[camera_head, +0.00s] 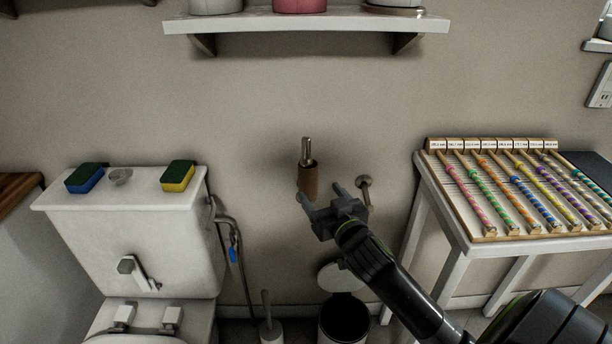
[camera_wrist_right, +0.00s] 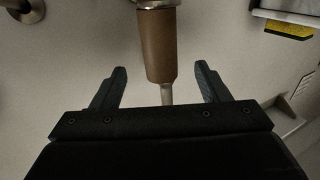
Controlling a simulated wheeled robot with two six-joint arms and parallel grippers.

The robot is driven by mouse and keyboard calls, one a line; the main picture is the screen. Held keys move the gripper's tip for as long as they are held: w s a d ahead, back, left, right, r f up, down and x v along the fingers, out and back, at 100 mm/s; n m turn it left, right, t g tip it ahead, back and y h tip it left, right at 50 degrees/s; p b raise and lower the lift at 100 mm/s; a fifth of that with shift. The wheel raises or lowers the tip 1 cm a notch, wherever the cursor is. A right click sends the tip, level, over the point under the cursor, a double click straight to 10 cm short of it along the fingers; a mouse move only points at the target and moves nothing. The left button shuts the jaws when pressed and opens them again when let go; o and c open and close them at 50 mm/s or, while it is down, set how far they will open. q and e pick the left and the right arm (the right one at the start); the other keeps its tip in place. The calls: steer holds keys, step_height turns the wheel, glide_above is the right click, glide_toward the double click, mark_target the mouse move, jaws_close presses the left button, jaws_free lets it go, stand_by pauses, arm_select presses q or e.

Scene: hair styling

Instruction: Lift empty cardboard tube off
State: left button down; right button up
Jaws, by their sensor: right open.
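The brown cardboard tube (camera_head: 308,181) sits around a metal holder rod (camera_head: 306,150) by the wall, its rod end standing out above it. In the right wrist view the tube (camera_wrist_right: 158,45) points toward my right gripper (camera_wrist_right: 160,68), and the bare rod end (camera_wrist_right: 166,93) lies between the two fingers. The fingers are open, one on each side, with gaps to the tube on both sides. In the head view my right gripper (camera_head: 320,192) is just below and right of the tube. My left gripper is not in view.
A toilet (camera_head: 140,235) with two sponges on its tank stands left. A second wall fitting (camera_head: 364,185) is right of the tube. An open bin (camera_head: 343,322) and a toilet brush (camera_head: 269,325) stand below. A white table (camera_head: 440,205) with coloured rods is at right; a shelf (camera_head: 305,22) hangs above.

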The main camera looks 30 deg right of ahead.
mark_target(305, 172)
steer(key=w, duration=0.3)
steer(key=w+d, duration=0.1)
steer(key=w, duration=0.5)
steer(key=shift+w+d, duration=0.3)
steer(key=shift+w, duration=0.1)
steer(key=shift+c, duration=0.4)
steer(key=c, duration=1)
steer(key=shift+r, duration=0.15)
